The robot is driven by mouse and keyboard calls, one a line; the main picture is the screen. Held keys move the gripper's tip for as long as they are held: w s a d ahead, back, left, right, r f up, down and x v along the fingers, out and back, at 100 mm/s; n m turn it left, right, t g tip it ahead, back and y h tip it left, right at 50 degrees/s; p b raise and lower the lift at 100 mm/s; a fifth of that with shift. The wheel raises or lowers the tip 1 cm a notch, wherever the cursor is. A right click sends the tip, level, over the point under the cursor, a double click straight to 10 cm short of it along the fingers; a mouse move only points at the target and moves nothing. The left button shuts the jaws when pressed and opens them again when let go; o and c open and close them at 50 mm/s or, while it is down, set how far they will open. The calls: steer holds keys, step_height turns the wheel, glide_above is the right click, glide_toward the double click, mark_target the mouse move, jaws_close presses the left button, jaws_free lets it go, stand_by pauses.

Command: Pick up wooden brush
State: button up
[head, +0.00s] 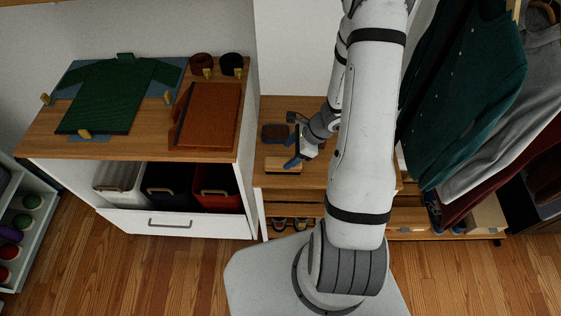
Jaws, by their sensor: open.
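A light wooden block-shaped piece, which looks like the wooden brush (279,167), lies on the low wooden bench top near its front left. My gripper (294,150) is open and comes in from the right, low over the bench. The other finger is hard to make out against the arm and bench.
A taller cabinet (60,143) with a folded green garment (108,96) and a brown leather case (210,113) stands left. Hanging clothes (470,95) fill the right. Shoes (290,224) sit below the bench.

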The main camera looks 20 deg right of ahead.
mark_target(283, 160)
steer(key=shift+d+p+x, duration=0.15)
steer(key=shift+p+x, duration=0.05)
steer(key=shift+x, duration=1.6)
steer(key=shift+d+p+x, duration=0.1)
steer(key=shift+p+x, duration=0.1)
steer(key=shift+x, duration=1.65)
steer(key=shift+s+f, duration=0.15)
steer(key=shift+c, duration=0.4)
steer(key=c, duration=1)
step_height(283, 160, up, 10)
steer(key=shift+r, duration=0.1)
